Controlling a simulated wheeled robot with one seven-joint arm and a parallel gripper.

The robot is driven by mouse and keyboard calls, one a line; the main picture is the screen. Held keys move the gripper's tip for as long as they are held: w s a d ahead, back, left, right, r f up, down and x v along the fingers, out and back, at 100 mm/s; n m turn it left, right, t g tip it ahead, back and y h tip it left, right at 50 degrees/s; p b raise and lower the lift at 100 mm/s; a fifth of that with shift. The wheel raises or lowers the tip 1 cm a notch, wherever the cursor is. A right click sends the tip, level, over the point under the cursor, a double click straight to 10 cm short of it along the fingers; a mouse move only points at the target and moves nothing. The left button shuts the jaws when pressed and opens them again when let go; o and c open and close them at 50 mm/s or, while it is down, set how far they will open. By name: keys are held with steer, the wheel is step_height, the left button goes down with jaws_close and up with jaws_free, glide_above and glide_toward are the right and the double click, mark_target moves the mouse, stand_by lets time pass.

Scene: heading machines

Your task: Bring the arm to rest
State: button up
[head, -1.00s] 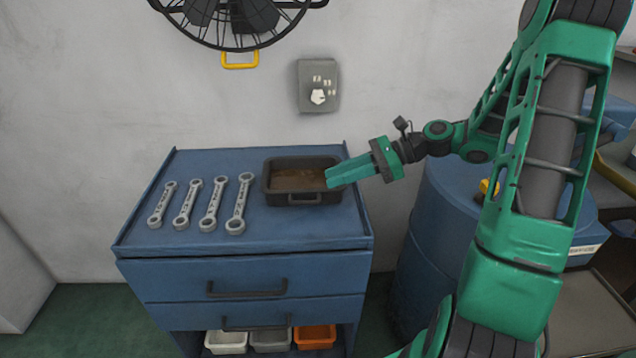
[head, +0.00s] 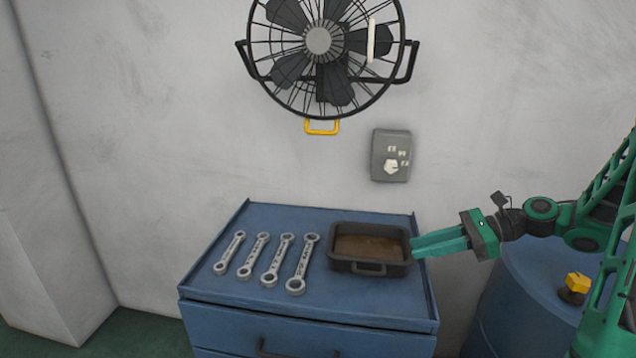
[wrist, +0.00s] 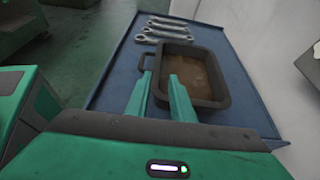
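My gripper (head: 413,246) is green, with two long straight fingers pointing left in the head view. Its tips overlap the right edge of the dark tray (head: 369,268) in that view. My arm reaches in from the right of the head view.
Several wrenches (head: 271,260) lie in a row on the blue cabinet (head: 310,308), left of the tray. A fan (head: 318,42) and a grey switch box (head: 391,156) are on the wall. A blue drum (head: 530,305) with a yellow-topped item (head: 575,287) stands at right.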

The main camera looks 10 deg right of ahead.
steer(key=shift+s+a+f+n+g+h, duration=0.15)
steer(key=shift+f+n+h, duration=0.15)
steer(key=shift+n+h, duration=0.15)
steer(key=shift+s+a+f+n+g+h, duration=0.15)
steer(key=shift+f+n+h, duration=0.15)
steer(key=shift+h, duration=0.25)
steer(key=shift+s+d+f+n+h, duration=0.2)
steer(key=shift+f+n+h, duration=0.1)
steer(key=shift+n+h, duration=0.3)
steer(key=s+d+n+g+h, duration=0.1)
steer(key=s+d+n+h, duration=0.1)
steer(key=s, duration=0.7)
steer(key=s+d+r+n+g+h, duration=0.1)
steer(key=s+n+h, duration=0.3)
steer(key=s, duration=0.5)
steer(key=s+d+r+n+g+h, duration=0.1)
steer(key=s+d+n+h, duration=0.2)
steer(key=s+n, duration=0.3)
steer(key=s+d, duration=0.1)
steer(key=s, duration=0.1)
steer(key=shift+s+r+g, duration=0.25)
steer(key=shift+s+g, duration=0.05)
steer(key=shift+s, duration=0.1)
